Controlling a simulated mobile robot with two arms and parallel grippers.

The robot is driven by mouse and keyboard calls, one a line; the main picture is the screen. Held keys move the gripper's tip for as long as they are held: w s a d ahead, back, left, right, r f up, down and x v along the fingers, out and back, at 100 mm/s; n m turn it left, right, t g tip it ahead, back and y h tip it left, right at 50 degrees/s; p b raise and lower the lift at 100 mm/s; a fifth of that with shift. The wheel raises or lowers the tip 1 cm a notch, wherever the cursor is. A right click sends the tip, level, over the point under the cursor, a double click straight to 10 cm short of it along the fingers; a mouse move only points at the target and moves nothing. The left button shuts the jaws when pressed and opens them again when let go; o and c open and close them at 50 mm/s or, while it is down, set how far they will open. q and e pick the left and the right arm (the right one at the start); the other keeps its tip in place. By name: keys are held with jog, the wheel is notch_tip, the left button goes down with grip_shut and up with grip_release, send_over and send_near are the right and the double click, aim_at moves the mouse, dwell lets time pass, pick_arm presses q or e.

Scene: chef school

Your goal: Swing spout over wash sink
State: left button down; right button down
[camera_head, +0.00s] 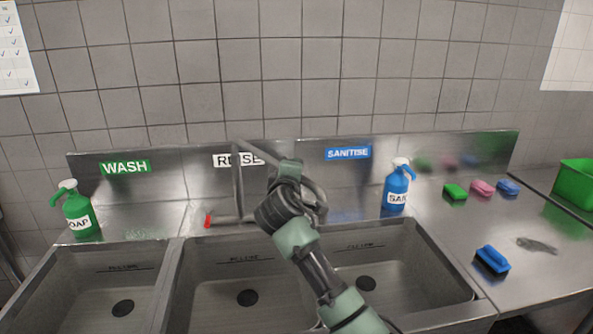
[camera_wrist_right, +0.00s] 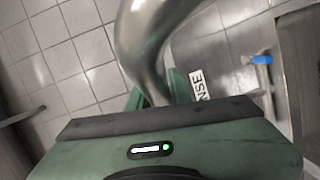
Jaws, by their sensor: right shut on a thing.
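The metal spout (camera_head: 312,188) rises from the tap behind the middle sink. My right gripper (camera_head: 288,167) is shut on the spout, and its arm comes up from the lower right. In the right wrist view the curved spout (camera_wrist_right: 148,40) runs down between the green fingers (camera_wrist_right: 153,97). In the head view the spout is in front of the splashback, near the right part of the rinse sink (camera_head: 205,282); my arm hides part of it. The wash sink (camera_head: 92,285), under the green WASH label (camera_head: 125,167), is at the left. My left gripper is not in view.
A red tap handle (camera_head: 208,220) is left of the pipe. A green soap bottle (camera_head: 80,213) stands behind the wash sink, a blue sanitiser bottle (camera_head: 396,185) at the right. Several brushes and a green bin (camera_head: 577,182) occupy the right counter. The sinks look empty.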

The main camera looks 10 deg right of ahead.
jog(key=c, duration=1.3)
grip_release()
jog(key=shift+a, duration=0.1)
jog(key=b+v, duration=0.2)
jog(key=v, duration=0.5)
jog(key=shift+s, duration=0.35)
jog(key=shift+a, duration=0.1)
